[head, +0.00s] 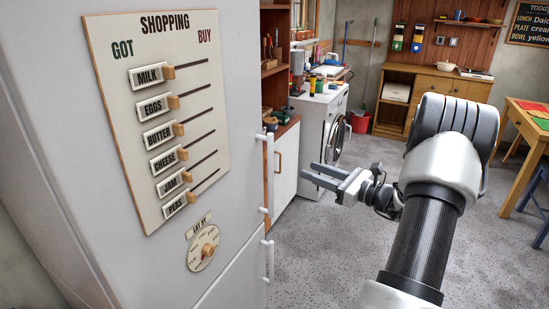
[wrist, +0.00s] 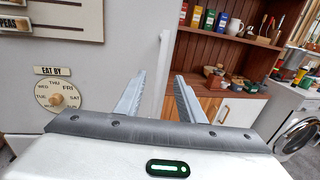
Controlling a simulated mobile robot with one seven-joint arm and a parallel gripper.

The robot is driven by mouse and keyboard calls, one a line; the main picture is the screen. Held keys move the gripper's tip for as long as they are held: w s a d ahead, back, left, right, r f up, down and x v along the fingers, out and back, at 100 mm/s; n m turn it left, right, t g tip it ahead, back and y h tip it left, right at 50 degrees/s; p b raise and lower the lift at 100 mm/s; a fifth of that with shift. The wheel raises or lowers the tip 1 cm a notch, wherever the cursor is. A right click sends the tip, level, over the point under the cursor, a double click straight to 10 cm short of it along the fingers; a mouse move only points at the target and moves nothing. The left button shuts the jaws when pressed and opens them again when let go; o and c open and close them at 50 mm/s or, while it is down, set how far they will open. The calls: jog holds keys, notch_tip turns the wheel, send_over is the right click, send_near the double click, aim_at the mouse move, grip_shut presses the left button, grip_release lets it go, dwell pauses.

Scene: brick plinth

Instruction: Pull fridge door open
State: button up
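The white fridge (head: 235,90) fills the left of the head view, and its doors look shut. A slim white vertical handle (head: 270,170) runs along the right edge of the upper door. A second handle (head: 269,260) is on the lower door. My gripper (head: 308,171) is open and empty, to the right of the upper handle and pointing at it, with a gap between. In the wrist view, the handle (wrist: 164,65) stands upright between the directions of the two open fingers (wrist: 160,75), seemingly beyond their tips. Its lower part is hidden behind my gripper.
A shopping board (head: 155,110) and an eat-by dial (head: 204,248) are on the fridge front. A wooden shelf unit (head: 275,90) and a white washing machine (head: 318,125) stand behind it. A table (head: 530,125) is at the right. The speckled floor between is clear.

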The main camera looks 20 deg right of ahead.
jog(key=b+x, duration=0.1)
jog(key=x, duration=1.6)
jog(key=shift+w+d, duration=0.3)
jog(key=shift+r, duration=0.1)
grip_shut()
